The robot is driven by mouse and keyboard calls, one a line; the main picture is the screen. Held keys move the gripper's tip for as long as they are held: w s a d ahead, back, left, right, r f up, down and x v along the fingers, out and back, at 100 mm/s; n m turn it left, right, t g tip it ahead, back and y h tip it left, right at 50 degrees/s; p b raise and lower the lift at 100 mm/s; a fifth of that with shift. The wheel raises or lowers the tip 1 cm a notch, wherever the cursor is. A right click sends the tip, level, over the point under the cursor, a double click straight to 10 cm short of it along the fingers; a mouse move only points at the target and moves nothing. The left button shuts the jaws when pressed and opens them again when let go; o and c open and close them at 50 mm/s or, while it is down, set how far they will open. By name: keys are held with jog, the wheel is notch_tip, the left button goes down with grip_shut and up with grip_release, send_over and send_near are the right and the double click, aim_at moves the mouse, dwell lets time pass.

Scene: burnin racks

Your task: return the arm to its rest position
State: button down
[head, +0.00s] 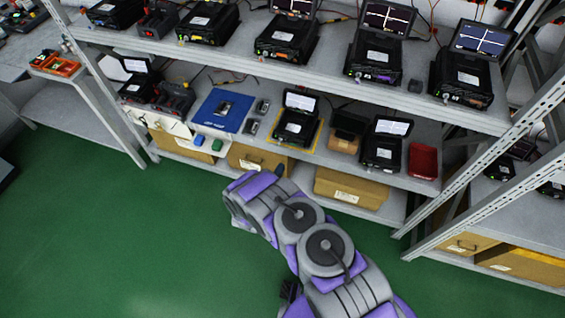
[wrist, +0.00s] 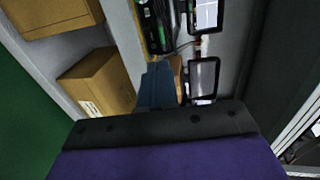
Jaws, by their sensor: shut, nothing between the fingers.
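My arm (head: 318,242), purple and grey, reaches from the lower right of the head view toward the middle. Its far end is beside the front edge of the rack's middle shelf, over the green floor. In the wrist view my gripper (wrist: 158,82) shows as narrow blue-grey fingers, shut and empty. They point toward the shelf with the black devices and apparently touch nothing. The fingers are mostly hidden behind the arm in the head view.
The metal rack (head: 340,72) holds several black test devices. A blue mat (head: 222,112) and a red tray (head: 423,161) lie on its middle shelf. Cardboard boxes (head: 350,187) stand below. The green floor (head: 120,235) at left is clear. A side table (head: 75,110) stands at far left.

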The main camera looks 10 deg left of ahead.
jog(key=shift+s, duration=0.3)
jog(key=w+r+n+g+y, duration=0.1)
jog(key=w+r+n+g, duration=0.1)
jog(key=w+r, duration=0.35)
jog(key=w+r+n+g+y, duration=0.1)
jog(key=w+r+n+g, duration=0.15)
jog(key=r, duration=0.65)
jog(key=s+d+r+n+g+y, duration=0.1)
jog(key=s+d+r+n+g, duration=0.15)
jog(key=d+r, duration=0.4)
jog(key=s+d+r+n+g, duration=0.2)
jog(key=s+d+r, duration=0.1)
jog(key=r, duration=0.6)
jog(key=s+d+r+n+g, duration=0.25)
jog(key=s+d+r, duration=0.3)
jog(key=s, duration=0.35)
jog(key=s+d+r+n+g, duration=0.25)
jog(key=s+d+r, duration=0.3)
jog(key=s, duration=0.35)
jog(key=s+d+r+n+g, duration=0.1)
jog(key=s+d, duration=0.4)
jog(key=s, duration=0.6)
jog(key=s+d+r+n+g+h, duration=0.1)
jog(key=s+d+r+n+g, duration=0.1)
jog(key=s, duration=1)
jog(key=d+r+n, duration=0.1)
jog(key=d+n, duration=0.1)
jog(key=shift+s+d+r+h, duration=0.25)
jog(key=shift+d+r+h, duration=0.05)
jog(key=shift+d+r, duration=0.1)
